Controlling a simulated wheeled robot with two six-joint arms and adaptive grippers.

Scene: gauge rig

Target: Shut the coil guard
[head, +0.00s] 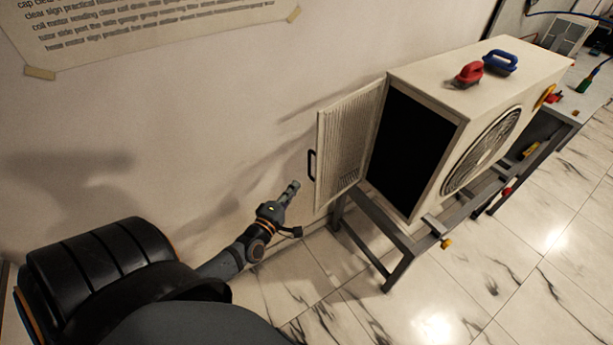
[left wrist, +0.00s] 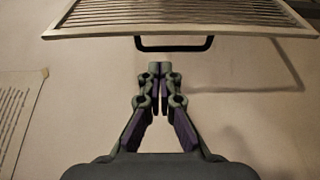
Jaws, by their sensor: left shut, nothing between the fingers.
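The coil guard (head: 347,147) is a pale slatted panel, swung wide open on the left side of the white unit (head: 478,98), whose dark opening is exposed. A black handle (head: 311,165) sits on the guard's outer left edge. In the left wrist view the guard (left wrist: 180,17) spans the top, with its handle (left wrist: 174,46) below its edge. My left gripper (head: 294,187) is shut and empty, left of and a little below the handle. In the left wrist view the fingertips (left wrist: 159,66) point toward the handle, with a small visible gap. My right gripper is not in view.
The unit stands on a grey metal frame (head: 375,231) with legs on the marble floor. A red-handled (head: 469,74) and a blue-handled (head: 500,62) item lie on its top. The wall runs close behind the guard and my left arm. A workbench (head: 590,95) stands at right.

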